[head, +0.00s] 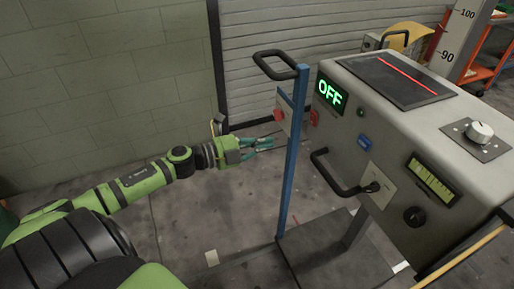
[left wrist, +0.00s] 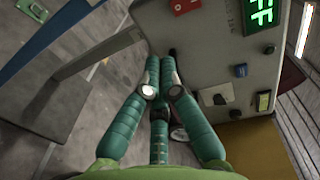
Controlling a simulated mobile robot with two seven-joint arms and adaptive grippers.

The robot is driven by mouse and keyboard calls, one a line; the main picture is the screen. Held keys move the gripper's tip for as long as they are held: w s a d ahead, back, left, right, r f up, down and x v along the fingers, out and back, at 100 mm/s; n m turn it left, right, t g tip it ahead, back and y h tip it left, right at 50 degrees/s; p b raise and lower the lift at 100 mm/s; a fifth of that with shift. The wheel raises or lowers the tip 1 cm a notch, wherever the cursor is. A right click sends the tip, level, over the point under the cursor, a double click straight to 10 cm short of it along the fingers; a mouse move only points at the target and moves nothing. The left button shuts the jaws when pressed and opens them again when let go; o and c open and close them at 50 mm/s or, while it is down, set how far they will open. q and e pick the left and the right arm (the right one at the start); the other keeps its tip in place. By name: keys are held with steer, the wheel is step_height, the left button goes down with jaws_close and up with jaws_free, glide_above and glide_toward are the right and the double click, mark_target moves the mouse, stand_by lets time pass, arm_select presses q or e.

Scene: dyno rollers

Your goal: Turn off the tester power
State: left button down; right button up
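The tester is a grey metal cabinet (head: 392,135) at the right of the head view. Its green display (head: 330,92) reads OFF; part of it shows in the left wrist view (left wrist: 262,14). A red switch (left wrist: 184,5) sits on the panel left of the display at the top edge of the wrist view; its setting is too small to tell. A red part (head: 314,117) shows beside the display in the head view. My left gripper (head: 273,145) has teal fingers apart, with nothing between them. It is left of the blue post, apart from the cabinet. My right gripper is not in view.
A blue post (head: 293,160) with a black handle (head: 275,66) stands between my left gripper and the cabinet. Another black handle (head: 334,176) juts from the cabinet. A green indicator (head: 360,112), blue button (head: 365,142) and black knob (head: 415,216) are on the panel.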

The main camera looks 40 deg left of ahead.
arm_select(q)
steer(key=shift+v, duration=0.95)
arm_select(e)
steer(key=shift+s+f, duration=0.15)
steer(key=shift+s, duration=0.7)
arm_select(q)
steer(key=shift+f, duration=0.2)
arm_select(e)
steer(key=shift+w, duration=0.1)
